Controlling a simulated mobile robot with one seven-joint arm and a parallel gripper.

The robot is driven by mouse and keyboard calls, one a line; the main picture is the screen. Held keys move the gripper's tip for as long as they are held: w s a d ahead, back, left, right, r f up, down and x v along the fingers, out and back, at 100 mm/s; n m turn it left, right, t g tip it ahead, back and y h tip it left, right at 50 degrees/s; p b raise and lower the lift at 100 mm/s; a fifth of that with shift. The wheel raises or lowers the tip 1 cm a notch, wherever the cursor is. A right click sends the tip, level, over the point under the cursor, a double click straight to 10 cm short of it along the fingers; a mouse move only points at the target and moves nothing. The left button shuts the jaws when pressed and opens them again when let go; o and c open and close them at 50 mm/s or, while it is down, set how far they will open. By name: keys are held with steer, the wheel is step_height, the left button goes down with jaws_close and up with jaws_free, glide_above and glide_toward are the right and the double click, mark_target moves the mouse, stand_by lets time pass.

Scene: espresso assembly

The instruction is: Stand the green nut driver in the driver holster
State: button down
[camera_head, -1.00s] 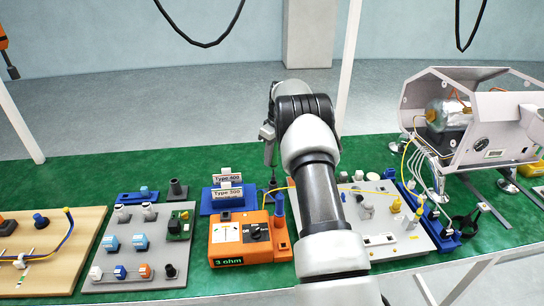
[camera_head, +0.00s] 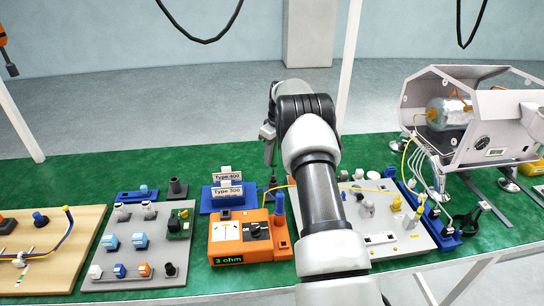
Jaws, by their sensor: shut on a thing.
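My gripper (camera_head: 268,152) points down in the head view, just left of my arm's dark joint, above the back of the green-covered table. It is small and partly hidden by my arm. A thin dark upright shape under the fingertips fits the shaft of the green nut driver (camera_head: 271,172); no green handle can be told apart from the green table. Below it stands a small dark upright piece (camera_head: 270,193), perhaps the driver holster. I cannot tell whether the shaft is inside it or only above it.
An orange meter (camera_head: 240,238) reading "3 ohm" stands in front, with a blue upright handle beside it. A blue stand with Type 400 and Type 500 labels (camera_head: 228,190) is close on the left. Grey component boards lie left and right; the espresso machine (camera_head: 470,120) stands right.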

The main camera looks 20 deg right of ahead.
steer(key=shift+f+b, duration=2.3)
steer(key=shift+f, duration=1.2)
stand_by(1.2)
stand_by(0.7)
steer(key=c, duration=1.3)
jaws_free()
steer(key=shift+c, duration=0.2)
steer(key=shift+s+d+r+p, duration=0.15)
steer(key=shift+r+p, duration=0.3)
steer(key=shift+r, duration=0.55)
steer(key=shift+s+r+p, duration=0.15)
steer(key=shift+r+p, duration=0.3)
steer(key=shift+r, duration=0.5)
steer(key=shift+s+d+r+p, duration=0.15)
steer(key=shift+r+p, duration=0.3)
steer(key=shift+r, duration=0.55)
step_height(320, 180, up, 17)
steer(key=s+d, duration=0.1)
steer(key=s, duration=0.1)
steer(key=shift+s+r+p, duration=0.15)
steer(key=shift+s+p, duration=0.05)
steer(key=shift+p, duration=0.15)
